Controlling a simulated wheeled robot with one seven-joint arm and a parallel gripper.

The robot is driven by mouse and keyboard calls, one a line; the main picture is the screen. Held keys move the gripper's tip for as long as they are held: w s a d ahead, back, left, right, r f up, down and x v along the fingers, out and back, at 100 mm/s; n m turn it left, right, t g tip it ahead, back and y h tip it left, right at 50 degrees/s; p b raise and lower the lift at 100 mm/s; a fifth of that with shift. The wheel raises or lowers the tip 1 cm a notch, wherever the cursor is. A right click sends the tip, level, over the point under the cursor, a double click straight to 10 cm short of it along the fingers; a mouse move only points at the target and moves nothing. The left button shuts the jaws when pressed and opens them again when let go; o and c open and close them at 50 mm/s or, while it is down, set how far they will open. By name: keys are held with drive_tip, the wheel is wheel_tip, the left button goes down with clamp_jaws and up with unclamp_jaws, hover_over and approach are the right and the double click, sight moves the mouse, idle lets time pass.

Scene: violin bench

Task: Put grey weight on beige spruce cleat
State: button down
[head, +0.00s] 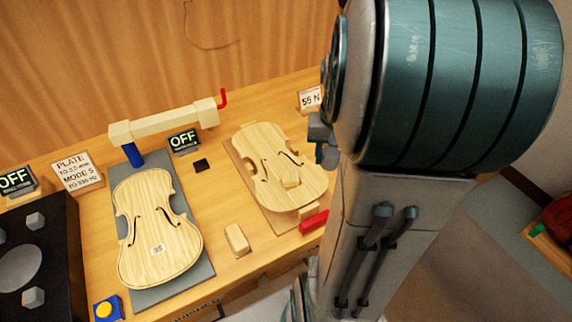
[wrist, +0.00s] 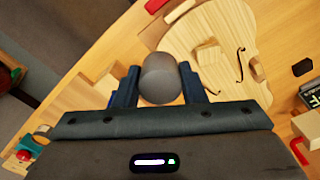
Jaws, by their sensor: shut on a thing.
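My gripper (wrist: 158,88) is shut on the grey weight (wrist: 160,70), a rounded grey cylinder between its two dark blue fingers in the wrist view. The beige spruce cleat (wrist: 208,53) is a small pale block on the violin plate (wrist: 230,30), right of and apart from the weight. In the head view the cleat (head: 290,182) lies on the lower part of the right-hand violin plate (head: 262,150), between its f-holes and near edge. My arm blocks the head view of the weight.
A second violin plate (head: 150,215) lies on a grey board at left, with a clamp bar (head: 165,120) behind it. A beige block (head: 237,240) stands between the plates. A red block (head: 313,222) lies at the near edge of the right plate.

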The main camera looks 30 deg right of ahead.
drive_tip(key=p, duration=0.2)
hover_over(291, 177)
wheel_tip(291, 177, down, 6)
drive_tip(key=shift+r, duration=0.1)
drive_tip(key=shift+f, duration=2.1)
drive_tip(key=shift+f, duration=0.1)
drive_tip(key=shift+f, duration=0.15)
drive_tip(key=c, duration=0.9)
unclamp_jaws()
drive_tip(key=shift+r, duration=0.2)
